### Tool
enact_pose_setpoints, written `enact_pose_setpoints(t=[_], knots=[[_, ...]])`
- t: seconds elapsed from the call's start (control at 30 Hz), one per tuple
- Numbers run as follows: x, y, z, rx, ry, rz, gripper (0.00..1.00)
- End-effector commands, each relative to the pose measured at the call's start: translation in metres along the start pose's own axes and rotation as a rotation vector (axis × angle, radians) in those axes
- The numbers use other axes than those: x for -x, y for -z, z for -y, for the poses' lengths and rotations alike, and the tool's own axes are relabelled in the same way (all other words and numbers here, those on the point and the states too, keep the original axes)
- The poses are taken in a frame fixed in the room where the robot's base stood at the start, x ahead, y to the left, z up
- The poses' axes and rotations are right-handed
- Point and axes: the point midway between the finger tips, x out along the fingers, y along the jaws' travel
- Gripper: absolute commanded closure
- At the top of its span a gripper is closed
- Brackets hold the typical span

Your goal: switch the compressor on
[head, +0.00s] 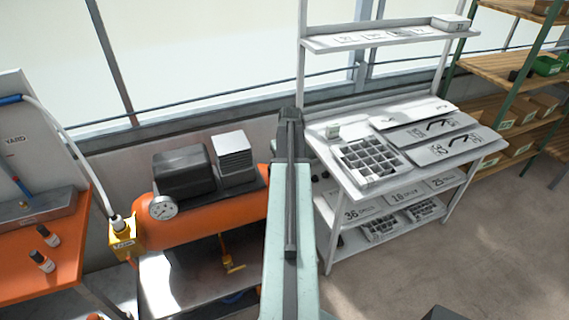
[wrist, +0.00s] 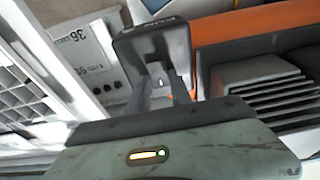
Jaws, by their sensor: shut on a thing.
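The compressor has an orange tank (head: 200,222) with a dark motor block (head: 183,172), a finned block (head: 232,157) and a round gauge (head: 163,208). The wrist view shows its orange tank (wrist: 250,24) and finned block (wrist: 255,85). A dark switch box (wrist: 125,48) with upside-down lettering sits at the tank's end. My gripper (wrist: 160,82) is at the front of this box, its fingers shut on the switch, which is mostly hidden between them. The switch's position cannot be told. In the head view my arm hides the switch box and gripper.
A yellow box (head: 122,240) with a hose stands left of the tank, beside an orange bench (head: 45,265) with small bottles. A white shelf rack (head: 385,170) with trays stands close on the right. The floor (head: 480,260) at front right is mostly clear.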

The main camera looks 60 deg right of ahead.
Motion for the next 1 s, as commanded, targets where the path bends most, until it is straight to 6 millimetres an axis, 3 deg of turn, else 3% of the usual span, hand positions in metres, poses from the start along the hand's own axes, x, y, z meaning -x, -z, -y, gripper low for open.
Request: enact_pose_setpoints(t=[0.03, 0.27, 0.63, 0.67, 0.73, 1.0], knots=[[0.0005, 0.0089, -0.0007, 0.002, 0.003, 0.049, 1.0], [-0.0035, 0.0098, 0.0001, 0.0, 0.002, 0.218, 1.0], [-0.0028, 0.0074, 0.0012, -0.001, 0.003, 0.243, 1.0], [-0.0028, 0.0074, 0.0011, -0.001, 0.003, 0.243, 0.69], [-0.0028, 0.0074, 0.001, -0.001, 0.003, 0.242, 0.53], [-0.0027, 0.0073, 0.0, -0.002, 0.001, 0.242, 0.53]])
